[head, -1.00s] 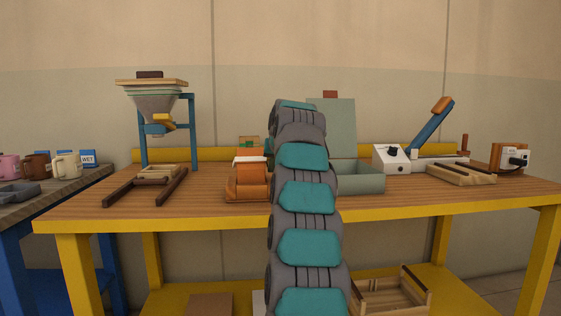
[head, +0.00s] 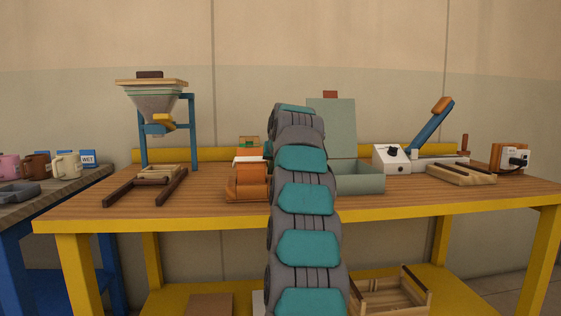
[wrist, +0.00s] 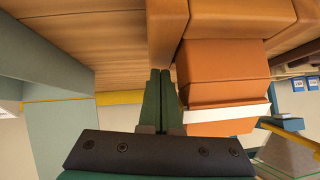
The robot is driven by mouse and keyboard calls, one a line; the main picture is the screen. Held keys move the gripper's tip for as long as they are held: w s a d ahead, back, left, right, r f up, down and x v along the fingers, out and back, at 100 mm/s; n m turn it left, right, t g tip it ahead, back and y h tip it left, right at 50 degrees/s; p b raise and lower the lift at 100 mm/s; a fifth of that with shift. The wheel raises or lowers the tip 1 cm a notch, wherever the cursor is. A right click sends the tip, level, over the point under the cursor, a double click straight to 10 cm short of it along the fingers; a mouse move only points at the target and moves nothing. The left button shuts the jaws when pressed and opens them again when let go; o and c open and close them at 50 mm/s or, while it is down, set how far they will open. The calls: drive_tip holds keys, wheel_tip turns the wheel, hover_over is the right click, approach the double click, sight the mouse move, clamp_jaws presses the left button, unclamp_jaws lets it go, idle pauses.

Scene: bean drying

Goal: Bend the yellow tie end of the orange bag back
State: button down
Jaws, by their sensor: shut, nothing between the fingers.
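The orange bag (head: 247,183) stands on the wooden bench left of my arm, with a white band (head: 248,160) across its upper part. In the wrist view the bag (wrist: 222,75) fills the right side, and its white band (wrist: 227,114) shows too. My gripper (wrist: 160,73) is shut and empty, its green fingers pressed together close beside the bag's side. I cannot tell whether they touch it. In the head view my arm hides the gripper. I cannot make out the yellow tie end in either view.
A grey-green open box (head: 360,180) stands right of my arm, with a tall panel (head: 335,125) behind it. A hopper on a blue stand (head: 153,105) is at the left. A white device with a blue lever (head: 428,130) is at the right. Bench between hopper and bag is mostly clear.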

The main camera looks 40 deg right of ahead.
idle(0.7)
drive_tip(key=shift+s+a+r+p, duration=0.15)
drive_tip(key=shift+s+r+p, duration=0.2)
drive_tip(key=shift+r, duration=0.3)
drive_tip(key=shift+s+a+r+p, duration=0.15)
drive_tip(key=shift+s+r+p, duration=0.05)
drive_tip(key=shift+s+r, duration=0.35)
drive_tip(key=shift+s+a+r+p, duration=0.15)
drive_tip(key=shift+s+r+p, duration=0.15)
drive_tip(key=shift+r, duration=0.4)
drive_tip(key=shift+s, duration=0.15)
